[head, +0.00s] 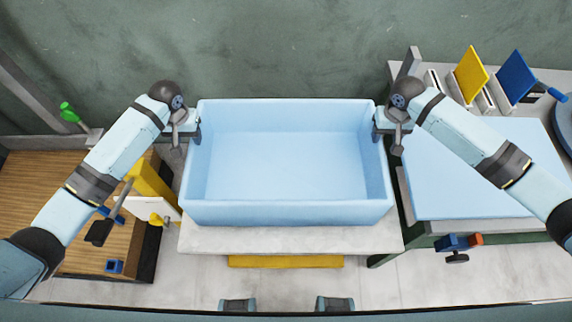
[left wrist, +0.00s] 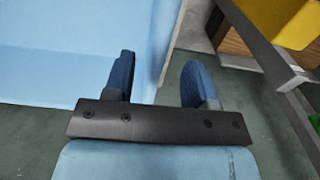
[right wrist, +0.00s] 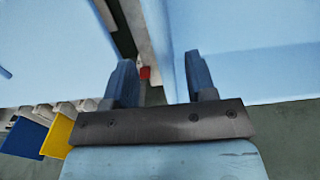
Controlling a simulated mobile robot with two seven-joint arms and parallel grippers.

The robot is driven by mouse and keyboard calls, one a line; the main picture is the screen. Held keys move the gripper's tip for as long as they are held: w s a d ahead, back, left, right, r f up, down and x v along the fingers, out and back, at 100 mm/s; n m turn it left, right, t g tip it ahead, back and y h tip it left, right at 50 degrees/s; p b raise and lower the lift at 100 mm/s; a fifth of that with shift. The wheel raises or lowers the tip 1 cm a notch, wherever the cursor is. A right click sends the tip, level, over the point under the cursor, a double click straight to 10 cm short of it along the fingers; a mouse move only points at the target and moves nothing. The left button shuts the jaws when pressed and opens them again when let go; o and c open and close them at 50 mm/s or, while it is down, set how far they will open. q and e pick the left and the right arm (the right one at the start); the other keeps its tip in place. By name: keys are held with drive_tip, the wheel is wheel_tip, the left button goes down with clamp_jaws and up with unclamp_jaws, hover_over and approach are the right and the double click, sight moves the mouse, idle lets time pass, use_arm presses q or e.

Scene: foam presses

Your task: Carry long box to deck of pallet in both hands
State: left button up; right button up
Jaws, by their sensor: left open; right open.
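The long box (head: 290,212) is a light blue, open-topped, empty tub standing level on a pale table (head: 290,240). My left gripper (head: 192,130) is at its left end wall. In the left wrist view its open fingers (left wrist: 158,82) stand either side of the box wall (left wrist: 160,40). My right gripper (head: 384,130) is at the right end wall, and its open fingers (right wrist: 160,80) straddle the wall (right wrist: 163,35) in the right wrist view. I cannot tell whether any finger touches the box. No pallet is clearly recognisable.
A wooden surface (head: 50,190) with tools, a yellow block (head: 152,187) and a blue cube (head: 114,266) is at the left. A bench with a light blue slab (head: 470,180) and yellow (head: 470,72) and blue (head: 515,76) panels stands close at the right. Floor shows in front.

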sight(191, 146)
use_arm(q)
wheel_tip(191, 146, down, 7)
drive_tip(key=shift+r, duration=0.2)
use_arm(e)
wheel_tip(191, 146, down, 6)
drive_tip(key=shift+f, duration=0.25)
use_arm(q)
clamp_jaws()
use_arm(e)
clamp_jaws()
